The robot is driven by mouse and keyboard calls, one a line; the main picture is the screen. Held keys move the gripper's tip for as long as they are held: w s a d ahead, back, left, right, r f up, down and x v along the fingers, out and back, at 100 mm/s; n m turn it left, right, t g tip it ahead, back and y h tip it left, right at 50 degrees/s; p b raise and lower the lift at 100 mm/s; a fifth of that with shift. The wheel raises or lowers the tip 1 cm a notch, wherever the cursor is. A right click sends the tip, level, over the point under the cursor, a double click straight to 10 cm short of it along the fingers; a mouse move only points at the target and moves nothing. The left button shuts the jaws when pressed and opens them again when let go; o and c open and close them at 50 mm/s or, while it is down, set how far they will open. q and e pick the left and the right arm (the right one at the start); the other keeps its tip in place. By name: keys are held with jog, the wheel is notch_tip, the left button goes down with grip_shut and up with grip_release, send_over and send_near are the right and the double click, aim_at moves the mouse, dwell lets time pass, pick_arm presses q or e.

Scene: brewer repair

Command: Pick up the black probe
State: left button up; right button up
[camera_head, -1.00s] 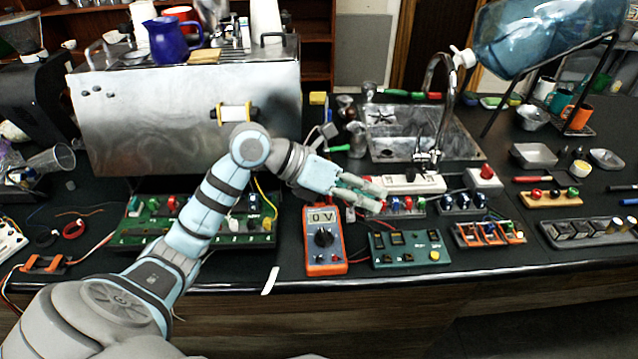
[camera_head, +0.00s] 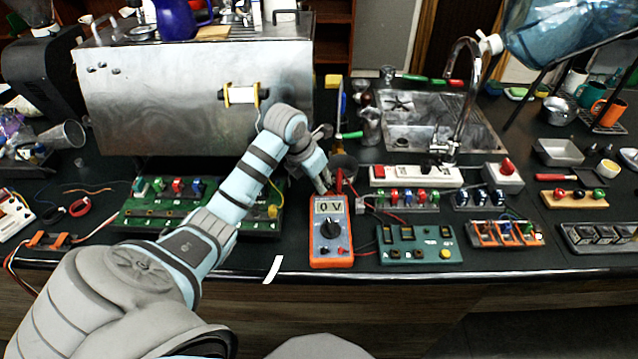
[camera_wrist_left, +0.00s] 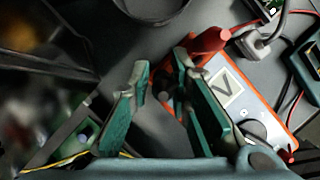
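The orange multimeter (camera_head: 331,232), reading 0 V, lies on the dark counter; its display also shows in the left wrist view (camera_wrist_left: 226,86). A red probe (camera_wrist_left: 205,46) rests by its top end and also shows in the head view (camera_head: 339,181). My left gripper (camera_head: 324,187) reaches down beside the meter's top left corner. In the left wrist view its green-padded fingers (camera_wrist_left: 163,78) are apart, with the red probe just beyond the right finger. A dark piece shows near the right finger's inner side; I cannot tell whether it is the black probe. My right gripper is out of view.
A green circuit board (camera_head: 262,222) lies left behind my arm. A green switch panel (camera_head: 416,246) sits right of the meter. A dark round cup (camera_head: 344,168) stands just behind it. A steel machine (camera_head: 190,100) and sink (camera_head: 400,135) stand farther back.

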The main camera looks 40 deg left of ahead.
pick_arm(q)
jog(key=shift+s+d, duration=0.1)
jog(key=shift+s, duration=0.05)
grip_shut()
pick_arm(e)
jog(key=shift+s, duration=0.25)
pick_arm(q)
jog(key=shift+r, duration=0.15)
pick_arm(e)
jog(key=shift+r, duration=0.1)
